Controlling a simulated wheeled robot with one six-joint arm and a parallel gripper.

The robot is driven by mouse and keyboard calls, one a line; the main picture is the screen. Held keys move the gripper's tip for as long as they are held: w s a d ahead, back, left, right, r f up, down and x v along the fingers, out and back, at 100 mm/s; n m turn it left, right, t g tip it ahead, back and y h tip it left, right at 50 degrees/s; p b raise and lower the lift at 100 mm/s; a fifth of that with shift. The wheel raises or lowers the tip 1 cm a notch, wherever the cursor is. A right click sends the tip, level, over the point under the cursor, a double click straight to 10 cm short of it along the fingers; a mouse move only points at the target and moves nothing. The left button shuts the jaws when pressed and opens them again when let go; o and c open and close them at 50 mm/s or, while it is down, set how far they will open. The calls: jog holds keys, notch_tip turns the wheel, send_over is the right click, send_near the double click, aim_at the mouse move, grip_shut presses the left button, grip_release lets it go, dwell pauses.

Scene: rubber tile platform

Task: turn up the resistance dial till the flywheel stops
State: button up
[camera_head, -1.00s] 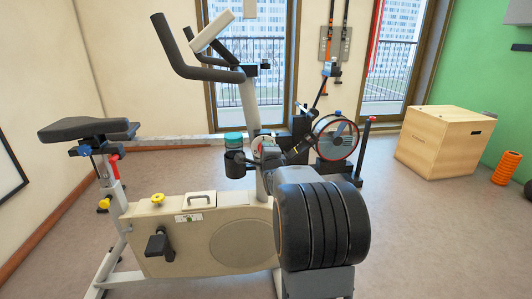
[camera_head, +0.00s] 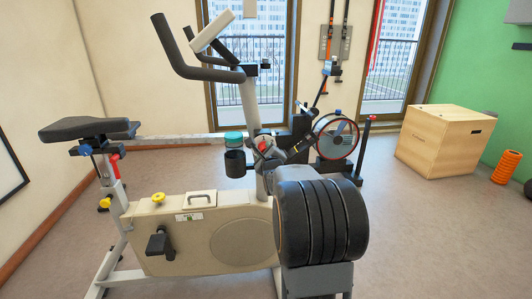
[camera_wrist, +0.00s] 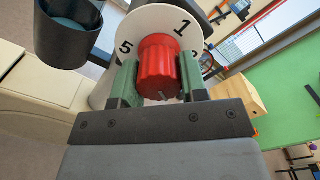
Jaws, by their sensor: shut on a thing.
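The resistance dial is a red knob (camera_wrist: 158,62) on a white round plate (camera_wrist: 140,22) with black numerals; a 1 and a 5 can be read, and another figure is partly hidden. My gripper (camera_wrist: 158,78) has its green-padded fingers on both sides of the knob and is shut on it. In the head view the knob (camera_head: 263,144) is small, on the bike's front post, with my gripper (camera_head: 267,149) at it. The flywheel (camera_head: 336,137), a round wheel with a red rim, stands to the right of the post. Whether it spins cannot be told.
A dark cup holder (camera_head: 236,164) sits just left of the dial; it also shows close by in the wrist view (camera_wrist: 68,38). The bike's handlebar (camera_head: 195,65) rises above. A wooden box (camera_head: 445,140) and an orange roller (camera_head: 506,167) stand at the right.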

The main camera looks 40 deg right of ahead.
dwell(0.4)
jog(key=o, duration=0.9)
jog(key=p+v, duration=0.2)
jog(key=v, duration=1.1)
jog(key=shift+s+a, duration=0.2)
jog(key=shift+s, duration=0.15)
